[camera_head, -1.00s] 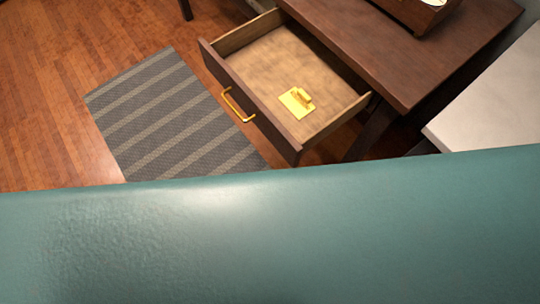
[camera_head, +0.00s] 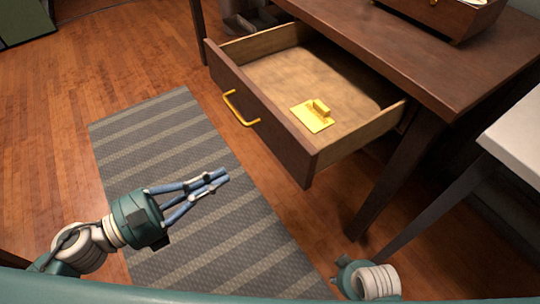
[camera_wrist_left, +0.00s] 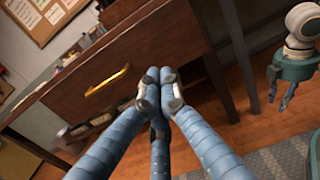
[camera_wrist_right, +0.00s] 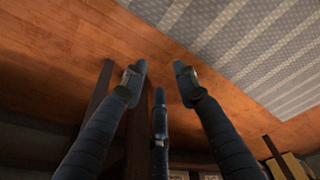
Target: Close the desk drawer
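The desk drawer (camera_head: 262,118) is pulled out from the dark brown desk (camera_head: 385,45). Its front has a yellow handle (camera_head: 240,108), and a yellow object (camera_head: 313,115) lies inside. The drawer front (camera_wrist_left: 125,52) and handle (camera_wrist_left: 107,81) also show in the left wrist view. My left gripper (camera_head: 222,177) is over the striped rug, in front of the drawer and apart from it. Its fingertips (camera_wrist_left: 160,76) are together and hold nothing. My right arm's end shows at the bottom right of the head view. In the right wrist view my right gripper (camera_wrist_right: 159,70) is open and empty.
A grey striped rug (camera_head: 170,130) lies on the wooden floor (camera_head: 110,60) before the drawer. A white-topped table (camera_head: 518,125) stands at the right. A wooden box (camera_head: 455,18) sits on the desk. The floor left of the rug is clear.

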